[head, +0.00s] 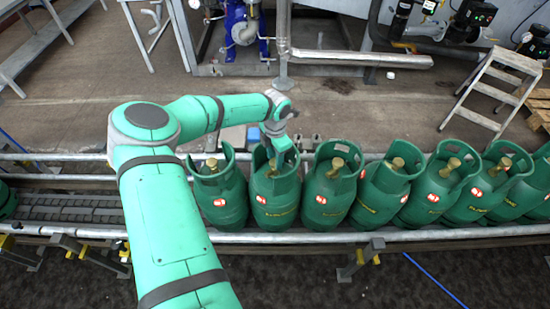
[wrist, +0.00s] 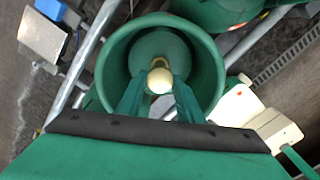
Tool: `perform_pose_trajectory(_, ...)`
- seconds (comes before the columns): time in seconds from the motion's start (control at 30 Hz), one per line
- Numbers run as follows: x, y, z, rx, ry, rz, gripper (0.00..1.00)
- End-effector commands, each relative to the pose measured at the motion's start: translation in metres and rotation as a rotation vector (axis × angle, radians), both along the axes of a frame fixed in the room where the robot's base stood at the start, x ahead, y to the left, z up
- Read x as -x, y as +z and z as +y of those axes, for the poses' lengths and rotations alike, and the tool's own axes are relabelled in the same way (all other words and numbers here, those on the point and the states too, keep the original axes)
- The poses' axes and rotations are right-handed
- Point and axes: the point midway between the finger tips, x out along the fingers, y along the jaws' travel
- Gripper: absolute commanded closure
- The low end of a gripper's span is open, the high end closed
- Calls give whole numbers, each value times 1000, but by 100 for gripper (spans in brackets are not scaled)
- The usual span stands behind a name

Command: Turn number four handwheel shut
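Green gas cylinders stand upright in a row on the conveyor in the head view. In the wrist view this cylinder's round collar (wrist: 104,72) surrounds a pale brass handwheel (wrist: 160,79). My gripper's two fingers (wrist: 160,92) are inside the collar, apart, one on each side of the handwheel. A narrow gap seems to show beside the handwheel. No numbers are readable on the cylinders.
Several more cylinders with brass valves stand closely to the right, the nearest being the third cylinder (head: 328,205); another (head: 220,205) stands to the left. Metal rails (head: 300,237) run along the conveyor (head: 70,207). A step ladder (head: 490,90) and pipework stand behind.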

Motion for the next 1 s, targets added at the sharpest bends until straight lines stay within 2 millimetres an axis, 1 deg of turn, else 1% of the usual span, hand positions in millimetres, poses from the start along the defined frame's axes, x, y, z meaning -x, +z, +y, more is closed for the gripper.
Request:
perform_pose_trajectory(0.27,-1,0,0,-1,-14,-1,89)
perform_pose_trajectory(0.47,-1,1,0,0,-88,-1,89)
perform_pose_trajectory(0.67,-1,1,1,-1,-234,-2,89)
perform_pose_trajectory(1.0,-1,1,1,-2,-554,-1,89)
